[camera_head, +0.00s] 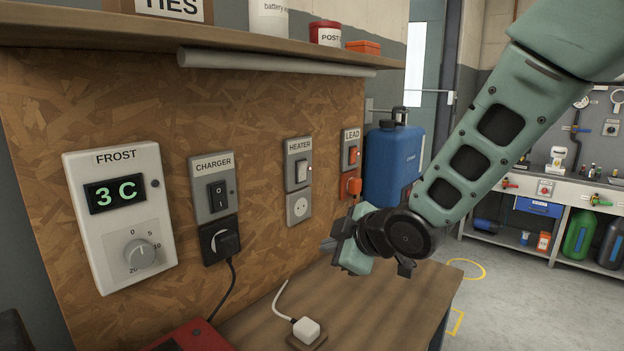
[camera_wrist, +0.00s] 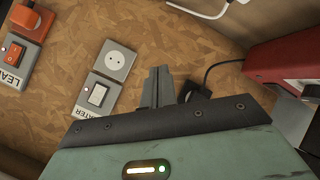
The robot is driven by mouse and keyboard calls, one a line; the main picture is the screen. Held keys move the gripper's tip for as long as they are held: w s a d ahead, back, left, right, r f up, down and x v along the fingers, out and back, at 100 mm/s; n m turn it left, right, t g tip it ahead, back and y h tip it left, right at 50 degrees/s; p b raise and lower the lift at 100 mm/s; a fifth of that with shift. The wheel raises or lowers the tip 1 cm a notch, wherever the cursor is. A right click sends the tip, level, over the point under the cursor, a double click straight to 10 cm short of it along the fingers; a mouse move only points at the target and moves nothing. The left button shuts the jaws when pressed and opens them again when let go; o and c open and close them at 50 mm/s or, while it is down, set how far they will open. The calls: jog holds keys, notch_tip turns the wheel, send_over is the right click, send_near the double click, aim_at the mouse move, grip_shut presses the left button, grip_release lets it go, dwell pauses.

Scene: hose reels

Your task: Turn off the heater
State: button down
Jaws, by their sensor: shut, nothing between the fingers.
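The grey HEATER switch plate (camera_head: 299,160) is on the chipboard wall, with a white rocker (camera_head: 302,172) and a small light at its right edge that looks lit. It also shows in the wrist view (camera_wrist: 99,94). An empty round socket (camera_head: 299,209) sits directly below it. A white plug (camera_head: 307,330) on a white cord lies on the bench, apart from the socket. My gripper (camera_head: 329,246) is to the right of and lower than the heater switch. Its fingers are together and empty in the wrist view (camera_wrist: 158,87), apart from the switch.
A LEAD switch (camera_head: 352,152) with an orange plug is to the right. A CHARGER switch (camera_head: 216,190) with a black plug and a FROST thermostat (camera_head: 122,215) reading 3 C are to the left. A shelf (camera_head: 200,42) overhangs. A blue canister (camera_head: 392,165) stands behind my wrist.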

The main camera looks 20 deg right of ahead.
aim_at(302, 167)
jog(key=w+d+r+n+t+y+b, duration=0.2)
jog(key=w+d+r+n+t+y, duration=0.3)
jog(key=n, duration=0.6)
jog(key=d+r+y, duration=0.1)
jog(key=d+r, duration=0.1)
jog(key=d, duration=0.1)
jog(key=shift+w+d+r+n+y, duration=0.3)
jog(key=shift+d+r, duration=0.1)
jog(key=shift+w, duration=0.1)
jog(key=p+x, duration=0.1)
jog(key=x, duration=0.3)
jog(key=p+x, duration=0.1)
jog(key=x, duration=0.3)
jog(key=p+x, duration=0.2)
jog(key=x, duration=0.3)
jog(key=shift+w+r, duration=0.1)
jog(key=shift+r, duration=0.2)
jog(key=shift+w+a, duration=0.15)
jog(key=shift+w, duration=0.15)
jog(key=shift+w+a+b, duration=0.1)
jog(key=shift+b, duration=0.3)
jog(key=shift+r, duration=0.1)
